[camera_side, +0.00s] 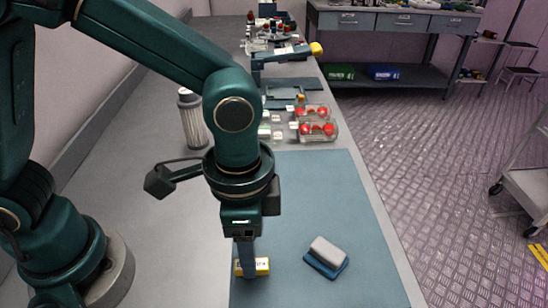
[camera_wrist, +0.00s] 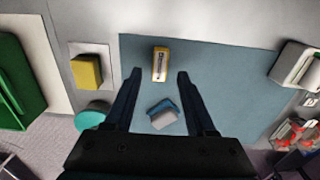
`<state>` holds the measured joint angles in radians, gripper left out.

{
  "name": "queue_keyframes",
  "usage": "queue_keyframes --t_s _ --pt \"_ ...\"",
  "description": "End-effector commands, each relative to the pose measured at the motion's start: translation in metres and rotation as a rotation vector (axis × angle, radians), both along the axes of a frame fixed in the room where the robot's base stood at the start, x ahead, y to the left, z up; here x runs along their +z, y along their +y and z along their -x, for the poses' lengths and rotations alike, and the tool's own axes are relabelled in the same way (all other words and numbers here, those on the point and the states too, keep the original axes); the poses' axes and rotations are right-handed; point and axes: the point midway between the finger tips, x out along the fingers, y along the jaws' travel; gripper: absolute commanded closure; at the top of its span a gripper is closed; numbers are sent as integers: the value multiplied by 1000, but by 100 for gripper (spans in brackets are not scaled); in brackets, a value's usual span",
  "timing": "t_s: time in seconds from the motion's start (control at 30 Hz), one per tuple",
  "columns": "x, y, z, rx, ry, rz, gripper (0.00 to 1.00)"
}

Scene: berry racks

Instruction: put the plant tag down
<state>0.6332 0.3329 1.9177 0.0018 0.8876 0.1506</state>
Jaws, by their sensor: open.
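The plant tag, a small yellow block with a white printed label, lies on the blue mat near its left edge in the side view (camera_side: 262,267). It also shows in the wrist view (camera_wrist: 160,64), flat on the mat. My gripper (camera_side: 247,272) points down at the tag, and its finger hides part of it in the side view. In the wrist view my gripper (camera_wrist: 159,76) is open, with the tag between and slightly beyond the fingertips. No finger is seen touching it there. The blue mat (camera_side: 310,190) has plenty of bare surface.
A blue and white block (camera_side: 326,256) lies on the mat to the right of the tag. Clear boxes of red berries (camera_side: 318,130) and a lidded jar (camera_side: 193,120) stand farther back. The wrist view shows a yellow block (camera_wrist: 87,70) and a teal disc (camera_wrist: 92,116) at left.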

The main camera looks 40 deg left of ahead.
Motion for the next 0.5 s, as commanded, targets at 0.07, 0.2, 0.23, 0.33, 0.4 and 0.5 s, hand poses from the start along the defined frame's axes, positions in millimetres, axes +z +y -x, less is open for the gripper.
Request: queue_keyframes --t_s 0.07,0.2,0.23,0.33,0.4,0.5 --pt "18 -1 -1 0 -7 6 44" --pt "42 -1 -1 0 -5 4 44" --pt "46 -1 -1 0 -4 3 44" --pt "57 0 0 0 -2 2 44" --pt "62 0 0 0 -1 1 44" --pt "68 4 -1 17 -10 7 44"
